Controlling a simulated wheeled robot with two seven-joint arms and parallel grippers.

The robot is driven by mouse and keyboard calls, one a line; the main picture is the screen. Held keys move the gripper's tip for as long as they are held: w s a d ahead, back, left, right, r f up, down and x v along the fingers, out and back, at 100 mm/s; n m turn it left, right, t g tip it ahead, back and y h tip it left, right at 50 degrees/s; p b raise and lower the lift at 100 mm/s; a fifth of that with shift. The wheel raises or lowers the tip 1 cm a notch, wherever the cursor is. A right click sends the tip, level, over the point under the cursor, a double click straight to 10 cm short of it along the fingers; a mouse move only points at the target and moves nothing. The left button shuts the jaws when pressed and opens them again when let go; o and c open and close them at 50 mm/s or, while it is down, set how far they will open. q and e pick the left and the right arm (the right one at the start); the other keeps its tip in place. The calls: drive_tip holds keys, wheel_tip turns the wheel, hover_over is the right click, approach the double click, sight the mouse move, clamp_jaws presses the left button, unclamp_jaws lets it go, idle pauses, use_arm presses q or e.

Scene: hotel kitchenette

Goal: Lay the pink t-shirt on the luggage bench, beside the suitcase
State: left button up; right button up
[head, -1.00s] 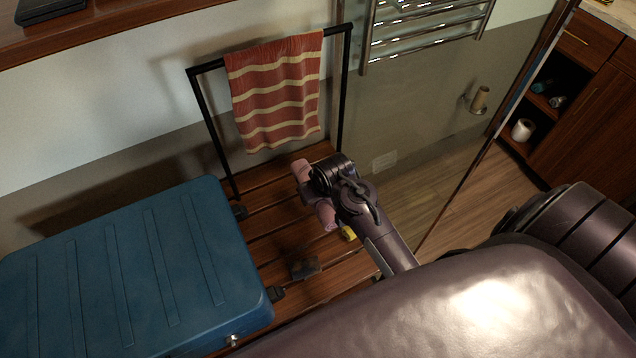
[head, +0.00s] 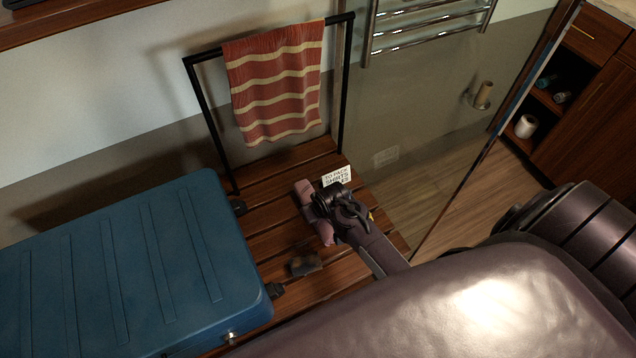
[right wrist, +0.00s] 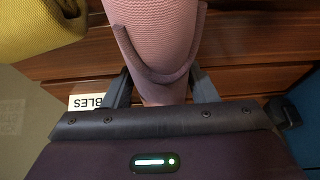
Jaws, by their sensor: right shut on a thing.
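The pink t-shirt (head: 306,193) is rolled into a bundle. My right gripper (head: 318,208) is shut on it, over the slatted wooden luggage bench (head: 274,239), to the right of the suitcase. In the right wrist view the pink t-shirt (right wrist: 160,40) sits between the two fingers (right wrist: 160,88), with the bench slats behind it. I cannot tell whether it touches the slats. The blue suitcase (head: 130,265) lies closed on the left part of the bench. My left gripper is not in view.
A red-and-cream striped towel (head: 277,85) hangs on the bench's black rail (head: 205,120). A white card (head: 337,176) and a small dark item (head: 305,264) are on the bench. A yellow rolled item (right wrist: 38,25) is close beside the shirt. Bare slats lie between suitcase and gripper.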

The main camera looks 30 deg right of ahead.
drive_tip(key=shift+f, duration=0.15)
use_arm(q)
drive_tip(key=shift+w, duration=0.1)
use_arm(e)
drive_tip(key=o, duration=1)
drive_tip(key=shift+o, duration=0.2)
drive_tip(key=p+v, duration=0.2)
drive_tip(key=v, duration=0.9)
drive_tip(key=shift+w, duration=0.1)
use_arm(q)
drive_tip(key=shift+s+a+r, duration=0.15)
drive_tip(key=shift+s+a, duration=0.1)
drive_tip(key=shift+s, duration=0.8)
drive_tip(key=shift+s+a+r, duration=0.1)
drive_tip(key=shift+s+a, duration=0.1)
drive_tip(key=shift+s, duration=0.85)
use_arm(e)
drive_tip(key=shift+s+r, duration=0.3)
drive_tip(key=shift+r, duration=0.35)
